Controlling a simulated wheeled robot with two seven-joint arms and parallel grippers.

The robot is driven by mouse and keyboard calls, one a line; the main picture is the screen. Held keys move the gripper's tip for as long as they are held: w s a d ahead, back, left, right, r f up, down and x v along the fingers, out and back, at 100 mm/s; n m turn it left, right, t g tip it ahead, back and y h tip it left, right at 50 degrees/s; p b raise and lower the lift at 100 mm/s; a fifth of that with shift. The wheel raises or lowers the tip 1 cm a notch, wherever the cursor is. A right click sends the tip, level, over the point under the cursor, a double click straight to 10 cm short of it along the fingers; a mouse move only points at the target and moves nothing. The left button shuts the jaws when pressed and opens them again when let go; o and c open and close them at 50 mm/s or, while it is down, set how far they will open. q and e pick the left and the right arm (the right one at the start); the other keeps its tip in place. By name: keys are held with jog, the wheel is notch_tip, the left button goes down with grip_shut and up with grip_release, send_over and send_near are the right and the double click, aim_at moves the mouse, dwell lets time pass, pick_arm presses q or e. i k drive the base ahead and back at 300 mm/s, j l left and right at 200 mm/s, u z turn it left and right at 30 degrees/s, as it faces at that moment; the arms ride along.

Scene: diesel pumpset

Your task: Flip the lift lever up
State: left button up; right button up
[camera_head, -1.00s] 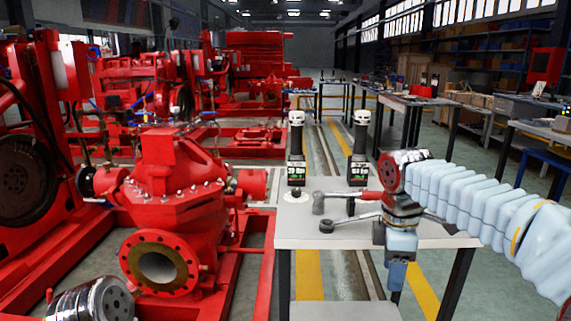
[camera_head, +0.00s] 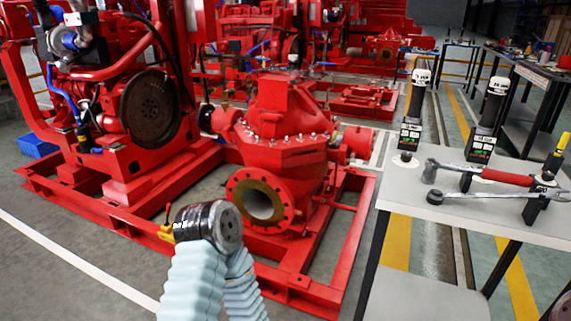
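A red diesel pumpset stands on a red base frame (camera_head: 95,207), with the engine (camera_head: 100,75) at the upper left and the pump (camera_head: 285,140) in the middle. I cannot pick out the lift lever for certain among the small engine parts. A dark round flywheel (camera_head: 152,108) faces me on the engine. A folded joint of one of my arms, in pale blue sleeves, shows at the bottom in front of the base frame. Neither of my grippers is in view.
A small yellow part (camera_head: 167,227) shows beside my arm joint; what it belongs to is unclear. A workbench (camera_head: 425,205) on the right holds a red-handled tool (camera_head: 507,177), a wrench (camera_head: 465,195) and two black cylindrical tools. Grey floor (camera_head: 50,265) lies clear at lower left.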

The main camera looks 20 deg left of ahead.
aim_at(169, 205)
jog(key=u, duration=1.65)
jog(key=i+u, duration=0.2)
jog(key=i, duration=0.4)
jog(key=i+l+u, duration=0.15)
jog(key=i, duration=0.45)
jog(key=i+l+u, duration=0.2)
jog(key=i, duration=0.4)
jog(key=i+j, duration=0.35)
